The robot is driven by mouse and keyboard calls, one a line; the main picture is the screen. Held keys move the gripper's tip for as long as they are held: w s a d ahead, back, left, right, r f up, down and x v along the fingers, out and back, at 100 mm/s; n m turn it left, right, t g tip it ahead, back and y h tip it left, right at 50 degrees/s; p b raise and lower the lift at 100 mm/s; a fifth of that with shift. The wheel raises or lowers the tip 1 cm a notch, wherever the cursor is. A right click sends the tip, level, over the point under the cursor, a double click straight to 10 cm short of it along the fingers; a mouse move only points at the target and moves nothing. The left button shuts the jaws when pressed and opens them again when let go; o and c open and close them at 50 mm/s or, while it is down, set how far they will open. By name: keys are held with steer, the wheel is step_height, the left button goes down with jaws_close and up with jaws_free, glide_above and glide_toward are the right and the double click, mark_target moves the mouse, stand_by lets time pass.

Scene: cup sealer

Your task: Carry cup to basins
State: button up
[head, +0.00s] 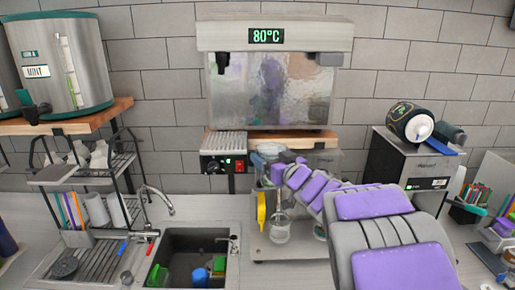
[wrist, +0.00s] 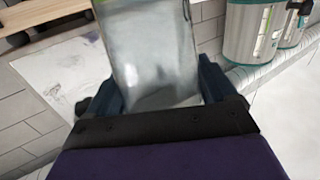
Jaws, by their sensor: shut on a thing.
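A clear, see-through cup (wrist: 152,45) fills the upper middle of the wrist view. My gripper (wrist: 155,92) is shut on it, with one dark finger on each side. In the head view my purple and grey arm reaches from the lower right to the sealing machine, and its end (head: 279,172) is small and partly hidden there. I cannot clearly make out the held cup in that view.
A faucet (head: 158,203) rises behind the sink, and a drying rack (head: 82,205) stands left of it. A clear container (head: 280,229) stands below my arm on the sealing machine. Large drink dispensers (wrist: 252,30) show in the wrist view.

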steer(key=w+d+f+m+t+h, duration=0.2)
steer(key=w+d+f+m+h, duration=0.2)
steer(key=d+f+h, duration=0.4)
step_height(320, 180, down, 2)
steer(key=shift+d+f+m, duration=0.25)
steer(key=shift+d+m, duration=0.1)
steer(key=shift+m, duration=0.45)
steer(key=shift+f, duration=0.1)
